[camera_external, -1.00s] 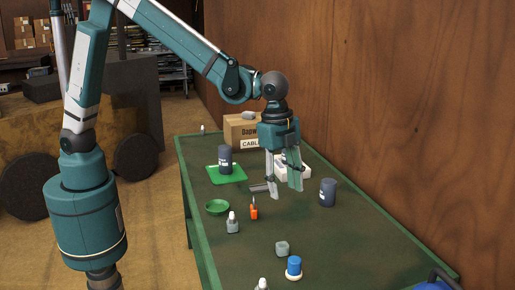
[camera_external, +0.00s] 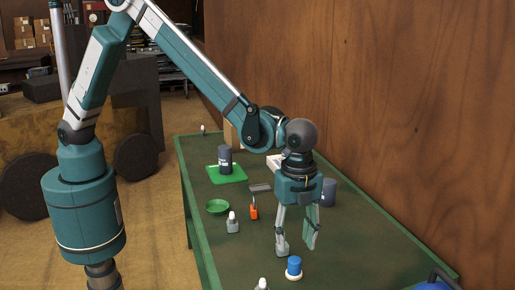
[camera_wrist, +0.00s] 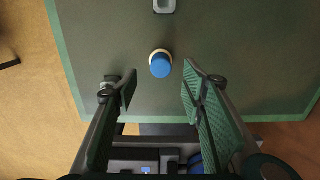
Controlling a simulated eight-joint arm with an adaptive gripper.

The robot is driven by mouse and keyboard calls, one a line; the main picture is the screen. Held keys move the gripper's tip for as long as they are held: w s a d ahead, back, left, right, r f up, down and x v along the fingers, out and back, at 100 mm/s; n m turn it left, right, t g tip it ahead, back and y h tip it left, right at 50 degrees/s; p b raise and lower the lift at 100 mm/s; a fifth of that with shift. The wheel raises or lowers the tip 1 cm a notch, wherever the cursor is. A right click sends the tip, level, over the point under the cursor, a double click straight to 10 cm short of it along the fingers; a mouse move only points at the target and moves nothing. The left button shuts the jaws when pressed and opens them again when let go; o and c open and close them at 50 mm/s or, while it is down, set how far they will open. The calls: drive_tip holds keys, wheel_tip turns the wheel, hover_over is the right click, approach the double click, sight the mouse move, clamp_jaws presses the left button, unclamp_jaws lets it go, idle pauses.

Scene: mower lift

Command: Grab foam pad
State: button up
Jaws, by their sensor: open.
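No object is plainly marked as the foam pad. A flat dark grey piece (camera_external: 260,188) lies mid-table beyond my gripper, and may be it. A small light grey block (camera_wrist: 164,5) is cut off by the top edge in the wrist view; I cannot tell if it is foam. In the external view it is largely hidden by my left finger. My gripper (camera_external: 297,248) is open, pointing down over the near part of the table, with nothing between its fingers. A blue-topped container with a pale base (camera_wrist: 160,65) shows between the fingertips in the wrist view.
The green table (camera_external: 215,262) also holds a small grey bottle (camera_external: 232,224), an orange item (camera_external: 254,211), a green bowl (camera_external: 217,206) and a dark can on a green mat (camera_external: 238,176). Another dark can (camera_external: 328,190) stands behind my gripper. A wooden wall (camera_external: 420,120) is at the right.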

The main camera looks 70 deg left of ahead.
sight(295, 259)
drive_tip(key=shift+f, duration=0.1)
drive_tip(key=shift+f, duration=1.2)
drive_tip(key=shift+f, duration=0.1)
drive_tip(key=shift+w+f+b, duration=0.1)
drive_tip(key=shift+f+b, duration=0.3)
drive_tip(key=shift+f, duration=2.1)
drive_tip(key=c, duration=1)
